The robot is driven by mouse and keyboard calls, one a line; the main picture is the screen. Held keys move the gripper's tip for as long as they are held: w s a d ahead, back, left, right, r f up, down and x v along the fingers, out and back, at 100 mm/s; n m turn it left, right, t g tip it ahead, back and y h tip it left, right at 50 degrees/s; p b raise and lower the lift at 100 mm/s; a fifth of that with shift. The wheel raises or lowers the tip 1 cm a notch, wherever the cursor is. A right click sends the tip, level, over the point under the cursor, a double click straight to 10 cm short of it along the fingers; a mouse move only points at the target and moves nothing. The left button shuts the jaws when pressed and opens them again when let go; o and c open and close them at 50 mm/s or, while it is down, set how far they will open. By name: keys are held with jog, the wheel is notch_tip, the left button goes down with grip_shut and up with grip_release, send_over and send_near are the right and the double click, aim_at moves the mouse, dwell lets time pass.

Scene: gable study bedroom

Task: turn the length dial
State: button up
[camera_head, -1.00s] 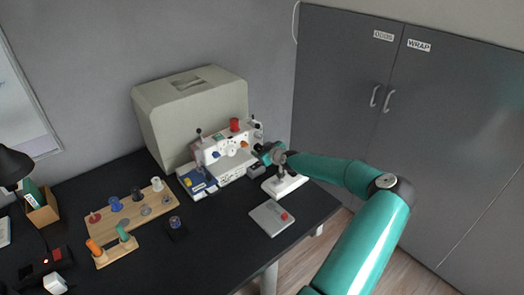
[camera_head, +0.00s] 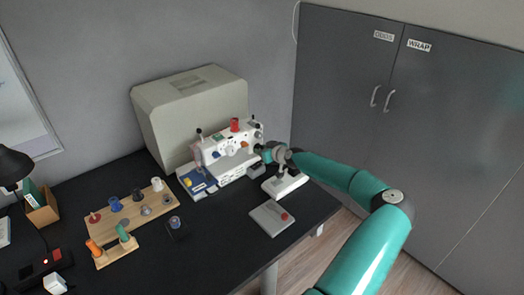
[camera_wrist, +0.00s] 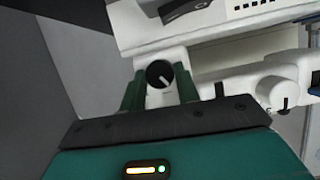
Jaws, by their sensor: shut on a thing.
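The white sewing machine (camera_head: 228,150) stands on the black desk, its right end facing my arm. In the wrist view a dark round dial (camera_wrist: 160,74) with a white pointer line sits between my two green fingertips; I take it as the length dial, as no label is readable. My gripper (camera_wrist: 159,88) is shut on this dial, one finger on each side. In the head view my gripper (camera_head: 263,151) is at the machine's right end, and the dial is hidden there. Another white knob with a dark mark (camera_wrist: 285,103) is to the right in the wrist view.
A white-based device (camera_head: 285,185) stands below my wrist, with a grey pedal-like plate (camera_head: 271,218) in front. A wooden spool board (camera_head: 130,215) lies to the left. A large beige case (camera_head: 190,110) stands behind the machine. Grey cabinets (camera_head: 400,110) close off the right.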

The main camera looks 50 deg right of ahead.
jog(key=m+y, duration=0.1)
jog(key=m, duration=0.1)
jog(key=m+t+y, duration=0.1)
jog(key=m, duration=0.1)
jog(key=shift+d+y, duration=0.2)
jog(key=shift+y, duration=0.2)
dwell(0.4)
jog(key=o, duration=1)
jog(key=shift+c, duration=0.2)
jog(key=shift+s, duration=0.1)
jog(key=shift+f, duration=0.1)
